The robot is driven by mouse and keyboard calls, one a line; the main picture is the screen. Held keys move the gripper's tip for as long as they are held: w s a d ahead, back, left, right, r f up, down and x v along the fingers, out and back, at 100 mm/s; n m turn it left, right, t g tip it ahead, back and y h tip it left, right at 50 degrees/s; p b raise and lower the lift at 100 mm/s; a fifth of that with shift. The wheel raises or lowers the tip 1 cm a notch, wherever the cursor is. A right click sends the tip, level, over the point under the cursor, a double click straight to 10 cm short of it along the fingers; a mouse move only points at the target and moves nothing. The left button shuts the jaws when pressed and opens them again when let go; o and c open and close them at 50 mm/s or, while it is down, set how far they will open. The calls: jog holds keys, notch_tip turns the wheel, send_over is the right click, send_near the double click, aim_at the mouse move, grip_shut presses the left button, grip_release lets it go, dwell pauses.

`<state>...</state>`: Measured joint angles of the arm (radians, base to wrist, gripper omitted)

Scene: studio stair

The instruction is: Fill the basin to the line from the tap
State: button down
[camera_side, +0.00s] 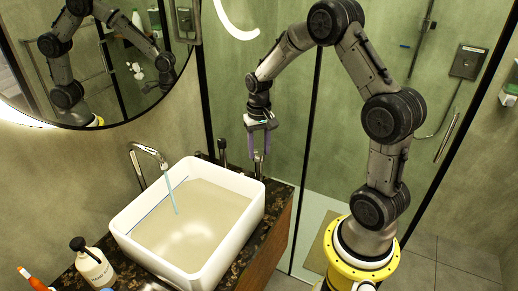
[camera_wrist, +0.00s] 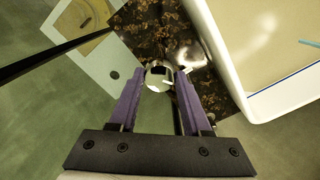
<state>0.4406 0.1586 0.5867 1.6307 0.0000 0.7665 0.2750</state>
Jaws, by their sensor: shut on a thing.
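The white rectangular basin (camera_side: 247,213) stands on the counter, with beige-looking water in it. A thin blue line (camera_side: 158,204) runs along its left inner wall. The water's edge looks close to the line; I cannot tell if they meet. The chrome tap (camera_side: 146,149) arches over the basin's back left, and a pale blue stream (camera_side: 172,192) runs from it into the water. My gripper (camera_side: 259,158) is beyond the basin's right back corner, pointing down. In the wrist view its purple fingers (camera_wrist: 157,78) are shut on a round chrome handle (camera_wrist: 157,84).
The dark speckled counter (camera_side: 266,236) is narrow around the basin. A dark upright post (camera_side: 222,151) stands behind the basin. Glass shower panels are close behind my gripper.

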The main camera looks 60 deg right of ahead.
jog(key=shift+r, duration=0.1)
jog(key=shift+c, duration=1.8)
grip_release()
notch_tip(320, 180, up, 14)
